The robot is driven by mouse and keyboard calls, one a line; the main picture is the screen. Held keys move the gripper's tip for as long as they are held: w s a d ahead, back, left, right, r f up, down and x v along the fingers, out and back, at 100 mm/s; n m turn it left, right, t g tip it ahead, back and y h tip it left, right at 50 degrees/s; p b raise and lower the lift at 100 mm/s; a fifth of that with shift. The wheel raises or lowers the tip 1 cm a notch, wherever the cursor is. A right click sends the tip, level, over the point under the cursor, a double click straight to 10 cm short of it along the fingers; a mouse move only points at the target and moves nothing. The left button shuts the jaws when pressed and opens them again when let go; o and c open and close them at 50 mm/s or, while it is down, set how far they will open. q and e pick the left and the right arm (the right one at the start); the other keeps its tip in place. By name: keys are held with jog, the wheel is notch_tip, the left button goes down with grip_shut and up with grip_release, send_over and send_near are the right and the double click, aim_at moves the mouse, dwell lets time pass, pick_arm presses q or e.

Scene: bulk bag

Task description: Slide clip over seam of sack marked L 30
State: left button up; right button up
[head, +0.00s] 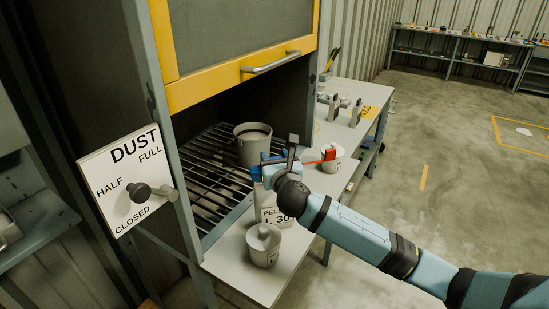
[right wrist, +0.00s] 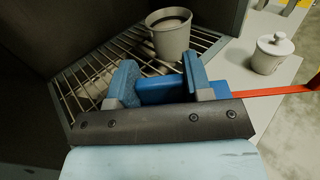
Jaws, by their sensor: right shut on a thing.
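The sack (head: 270,217) marked L 30 stands upright on the grey bench in the head view, its top hidden by my right gripper. My right gripper (head: 268,168) is over the sack's top edge. In the right wrist view its blue fingers (right wrist: 158,85) stand on both sides of a blue bar (right wrist: 162,91), seemingly the clip, and hold it. A red strip (right wrist: 272,92) runs out to the right from beside the gripper. I cannot tell whether the bar touches the seam. My left gripper is out of view.
A lidded pot (head: 264,246) stands close in front of the sack. A grey bucket (head: 253,146) is on the metal grate (head: 205,165) inside the hood. A red block (head: 329,153) shows beside a small cup (head: 331,166). The yellow-framed sash (head: 240,72) hangs above.

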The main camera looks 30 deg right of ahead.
jog(key=o, duration=1)
jog(key=b+v, duration=0.1)
jog(key=v, duration=1.3)
jog(key=s+a+f+m+g+y, duration=0.1)
jog(key=s+f+m+g+y, duration=0.1)
jog(key=s+f+m+g, duration=0.95)
jog(key=s+a+f+m+g+y, duration=0.25)
jog(key=s+f+m, duration=0.55)
jog(key=s+m, duration=0.9)
jog(key=shift+w+a+f+m+t+y+p, duration=0.3)
jog(key=shift+w+a+f+t+y+p, duration=0.15)
jog(key=shift+w+a+f+t+p, duration=0.75)
jog(key=shift+w+a+f+m+t+y+p, duration=0.4)
jog(key=shift+w+a+f+t+p, duration=0.4)
jog(key=shift+w+t+p, duration=0.7)
jog(key=shift+w+a+f+m+t+y+p, duration=0.25)
jog(key=shift+w+a+f+t+y+p, duration=0.25)
jog(key=shift+w+a+f+t+p, duration=0.8)
